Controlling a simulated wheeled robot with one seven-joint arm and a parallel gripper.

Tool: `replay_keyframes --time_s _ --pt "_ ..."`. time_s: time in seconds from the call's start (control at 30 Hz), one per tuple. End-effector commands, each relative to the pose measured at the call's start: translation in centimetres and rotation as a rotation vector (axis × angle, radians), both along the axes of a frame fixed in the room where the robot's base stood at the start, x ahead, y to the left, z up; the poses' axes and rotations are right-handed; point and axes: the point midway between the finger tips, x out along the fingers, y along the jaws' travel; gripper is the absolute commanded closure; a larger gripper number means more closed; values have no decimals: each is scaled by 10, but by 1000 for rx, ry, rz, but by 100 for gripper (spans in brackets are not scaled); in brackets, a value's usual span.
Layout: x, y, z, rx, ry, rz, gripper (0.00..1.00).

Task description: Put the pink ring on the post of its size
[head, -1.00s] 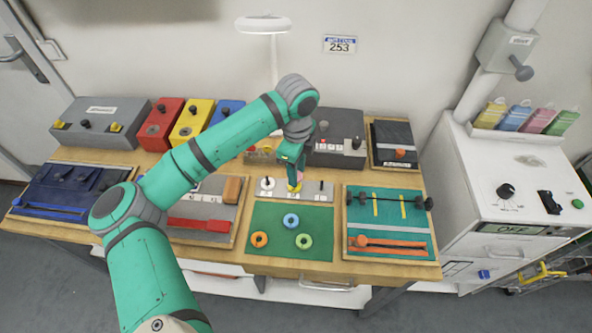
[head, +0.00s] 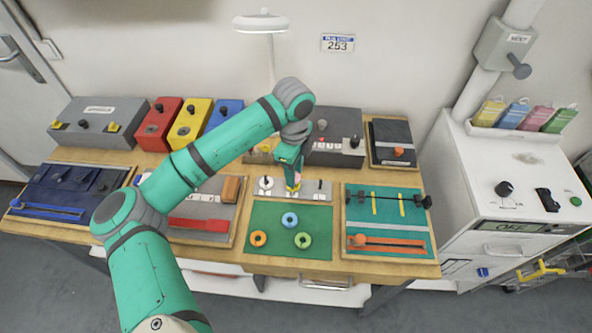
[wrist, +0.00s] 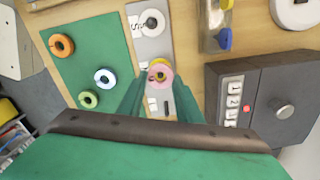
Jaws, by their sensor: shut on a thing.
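The pink ring (wrist: 160,75) is between the fingertips of my gripper (wrist: 158,80), which is shut on it. In the head view my gripper (head: 293,183) is over the middle of the grey post strip (head: 320,198) and mostly hides the ring. The strip also shows in the wrist view (wrist: 151,47). A left post (head: 267,182) and a right post (head: 320,184) stand clear of the gripper. The middle post is hidden by the gripper and ring; I cannot tell whether the ring is around it or above it.
On the green mat (head: 265,218) in front lie an orange ring (head: 258,238), a blue ring (head: 290,220) and a green ring (head: 303,240). A grey control box (head: 335,152) stands behind the strip. A teal tray (head: 390,222) with rods lies to the right.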

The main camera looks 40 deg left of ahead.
Motion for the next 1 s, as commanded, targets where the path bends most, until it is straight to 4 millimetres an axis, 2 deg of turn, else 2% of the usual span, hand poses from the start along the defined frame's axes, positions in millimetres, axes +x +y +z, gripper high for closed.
replay_keyframes --time_s 0.47,0.5,0.57,0.6,0.77,0.8,0.87,1.0 --pt "2 -4 -3 0 0 -7 89" --pt "2 -4 -3 0 0 -7 64" --pt "2 -3 -3 0 0 -7 49" --pt "2 -3 -3 0 0 -7 47" --pt "2 -3 -3 0 0 -6 47" --pt "2 -3 -3 0 0 -6 44" --pt "2 -3 -3 0 0 -5 31" --pt "1 -3 -3 0 0 -5 31"
